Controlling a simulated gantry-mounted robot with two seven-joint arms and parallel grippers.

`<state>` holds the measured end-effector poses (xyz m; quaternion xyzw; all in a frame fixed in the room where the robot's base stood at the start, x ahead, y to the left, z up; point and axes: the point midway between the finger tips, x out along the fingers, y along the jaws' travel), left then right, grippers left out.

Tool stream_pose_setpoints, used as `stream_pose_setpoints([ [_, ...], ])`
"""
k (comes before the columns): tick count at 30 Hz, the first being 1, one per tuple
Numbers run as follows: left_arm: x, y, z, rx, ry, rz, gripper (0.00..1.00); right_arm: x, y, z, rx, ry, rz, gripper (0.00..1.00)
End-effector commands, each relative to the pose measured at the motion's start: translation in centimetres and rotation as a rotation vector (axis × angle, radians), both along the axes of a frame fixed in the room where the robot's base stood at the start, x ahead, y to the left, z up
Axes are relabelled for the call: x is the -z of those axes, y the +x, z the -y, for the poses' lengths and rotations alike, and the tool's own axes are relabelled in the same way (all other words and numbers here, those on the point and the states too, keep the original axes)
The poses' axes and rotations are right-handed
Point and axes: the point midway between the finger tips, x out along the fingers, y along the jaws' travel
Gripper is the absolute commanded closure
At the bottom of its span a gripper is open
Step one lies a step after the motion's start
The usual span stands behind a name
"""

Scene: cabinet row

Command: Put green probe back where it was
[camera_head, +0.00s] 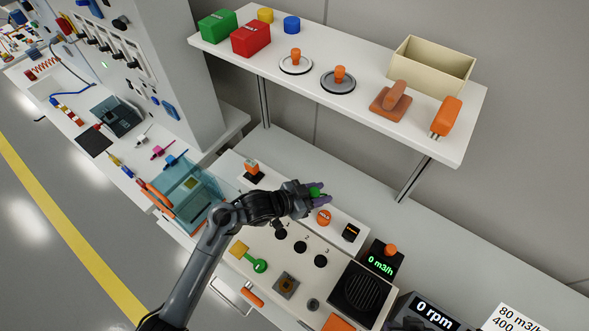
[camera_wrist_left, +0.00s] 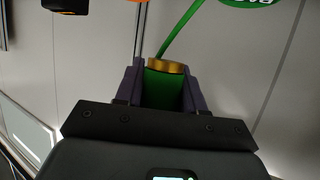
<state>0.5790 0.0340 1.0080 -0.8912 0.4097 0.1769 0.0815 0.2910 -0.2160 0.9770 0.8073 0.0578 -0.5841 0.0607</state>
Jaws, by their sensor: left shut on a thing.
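My left gripper (camera_head: 313,195) is shut on the green probe (camera_head: 316,191) above the white bench panel. In the left wrist view, the green probe (camera_wrist_left: 162,88) sits between the two purple fingers of my left gripper (camera_wrist_left: 163,94), with a gold collar (camera_wrist_left: 166,66) at its far end. A thin green strip (camera_wrist_left: 180,32) rises from behind it towards a green label (camera_wrist_left: 250,2) at the top edge. Three black round sockets (camera_head: 300,247) lie on the panel below the gripper. I cannot tell which place the probe came from. My right gripper does not show clearly.
An orange round tag (camera_head: 323,217) and a black block (camera_head: 351,232) are just right of the gripper. A 0 m3/h display (camera_head: 381,265) and a fan grille (camera_head: 361,294) are farther right. A shelf (camera_head: 440,148) with boxes overhangs behind. A clear-sided case (camera_head: 188,190) stands left.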

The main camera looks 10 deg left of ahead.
Motion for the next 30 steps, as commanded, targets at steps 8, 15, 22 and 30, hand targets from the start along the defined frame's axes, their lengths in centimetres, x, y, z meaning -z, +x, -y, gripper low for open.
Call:
stream_pose_setpoints([
  [8,-2.4,2.5,-2.5,-0.022,0.002,0.001,0.98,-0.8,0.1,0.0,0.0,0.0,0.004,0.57],
  [15,-0.1,3.5,-6.7,-0.025,0.002,-0.001,0.98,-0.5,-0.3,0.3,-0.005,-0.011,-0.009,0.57],
  [22,2.5,4.3,-10.8,-0.024,0.001,-0.001,0.98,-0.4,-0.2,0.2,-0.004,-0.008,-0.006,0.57],
  [30,3.8,4.8,-13.0,-0.022,0.0,0.002,0.98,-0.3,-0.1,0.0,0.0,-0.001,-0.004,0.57],
])
